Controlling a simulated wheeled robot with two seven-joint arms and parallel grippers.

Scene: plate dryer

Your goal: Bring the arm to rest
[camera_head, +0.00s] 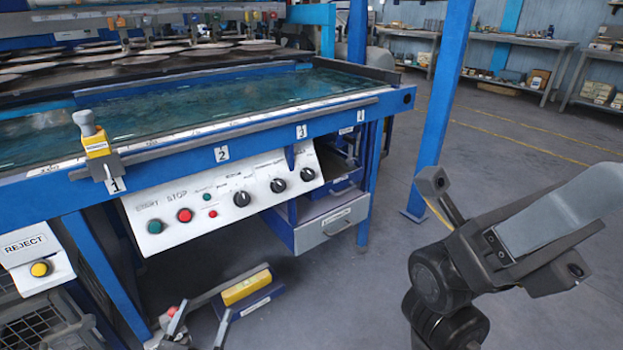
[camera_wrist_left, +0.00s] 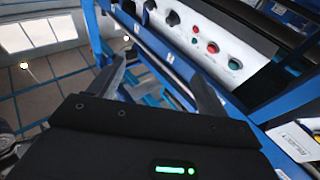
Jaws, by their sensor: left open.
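My left gripper (camera_head: 206,308) shows at the bottom edge of the head view, left of centre. Its two grey tapered fingers stand apart, and the rest of it is cut off by the edge. In the left wrist view the fingers (camera_wrist_left: 163,82) are also spread. I see nothing held between them. The gripper is low in front of the blue machine frame, below the control panel (camera_head: 230,200) in the head view. My right arm (camera_head: 450,265) is folded at the lower right of the head view. I cannot make out its gripper.
The blue water tank (camera_head: 210,104) and its frame fill the left. A REJECT box (camera_head: 37,262) is at lower left, and a low yellow block (camera_head: 246,286) is near the floor. Open floor (camera_head: 530,160) lies right of the blue post (camera_head: 443,100).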

